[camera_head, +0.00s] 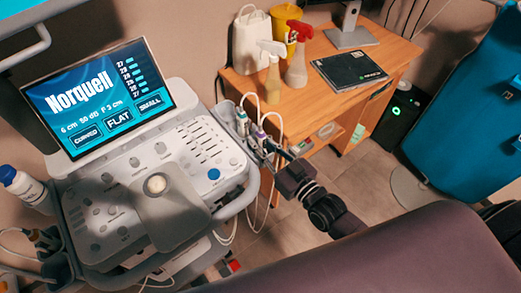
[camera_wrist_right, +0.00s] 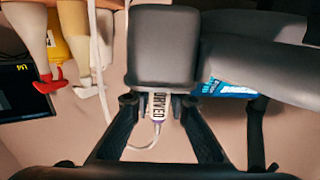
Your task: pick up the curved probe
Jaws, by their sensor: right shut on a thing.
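The curved probe (camera_wrist_right: 159,103) shows in the right wrist view as a white handle with a dark CURVED label, its cable trailing off one end. My right gripper (camera_wrist_right: 160,102) is shut on this handle, one fingertip on each side. The probe's head is hidden by a grey block, seemingly a holder cup (camera_wrist_right: 166,45). In the head view my right gripper (camera_head: 268,148) reaches from the right to the holders on the ultrasound cart's right side. A white probe with a purple band (camera_head: 261,132) stands at its fingertips. My left gripper is not in view.
Another white probe with a green band (camera_head: 241,121) stands close by, left of the gripper. The ultrasound cart (camera_head: 205,145) is at left, and a wooden desk (camera_head: 310,80) with spray bottles (camera_head: 297,65) is behind. A purple padded couch (camera_head: 400,255) fills the lower right.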

